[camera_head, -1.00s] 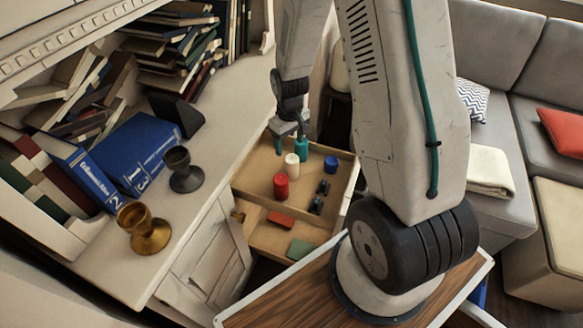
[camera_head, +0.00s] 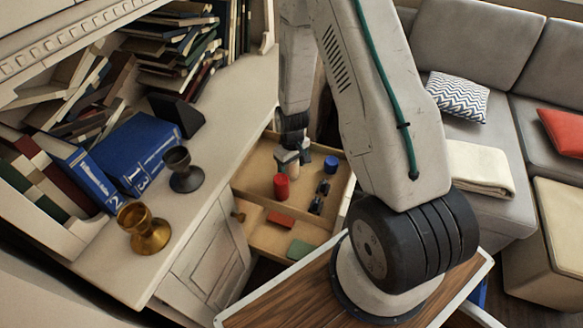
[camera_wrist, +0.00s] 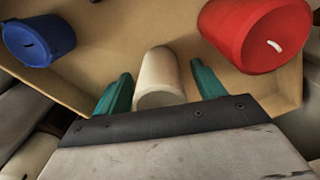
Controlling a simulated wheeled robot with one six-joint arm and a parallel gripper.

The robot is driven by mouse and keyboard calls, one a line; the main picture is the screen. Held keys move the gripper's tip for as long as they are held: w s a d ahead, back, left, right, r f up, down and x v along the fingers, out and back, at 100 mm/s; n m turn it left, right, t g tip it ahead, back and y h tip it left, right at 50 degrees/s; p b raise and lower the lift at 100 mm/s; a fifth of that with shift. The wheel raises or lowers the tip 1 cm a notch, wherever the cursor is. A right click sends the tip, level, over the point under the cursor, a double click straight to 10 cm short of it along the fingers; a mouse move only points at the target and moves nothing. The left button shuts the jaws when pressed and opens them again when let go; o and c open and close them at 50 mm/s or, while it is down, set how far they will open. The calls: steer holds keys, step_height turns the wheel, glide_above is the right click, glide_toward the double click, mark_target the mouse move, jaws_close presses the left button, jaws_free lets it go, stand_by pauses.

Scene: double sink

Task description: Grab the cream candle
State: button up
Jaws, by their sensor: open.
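The cream candle (camera_wrist: 160,78) stands in the open wooden drawer (camera_head: 262,231). In the wrist view it lies between the two teal fingers of my gripper (camera_wrist: 158,92), with a small gap on each side. My gripper is open and does not pinch it. In the head view my gripper (camera_head: 291,156) is down in the drawer and mostly hides the cream candle.
A red candle (camera_head: 281,187) stands close by. A blue candle (camera_head: 331,165), dark glasses (camera_head: 319,196), a red item (camera_head: 280,219) and a green item (camera_head: 300,249) are also in the drawer. Goblets (camera_head: 143,230) stand on the counter.

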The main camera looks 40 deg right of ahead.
steer(key=c, duration=1.1)
steer(key=shift+r, duration=0.1)
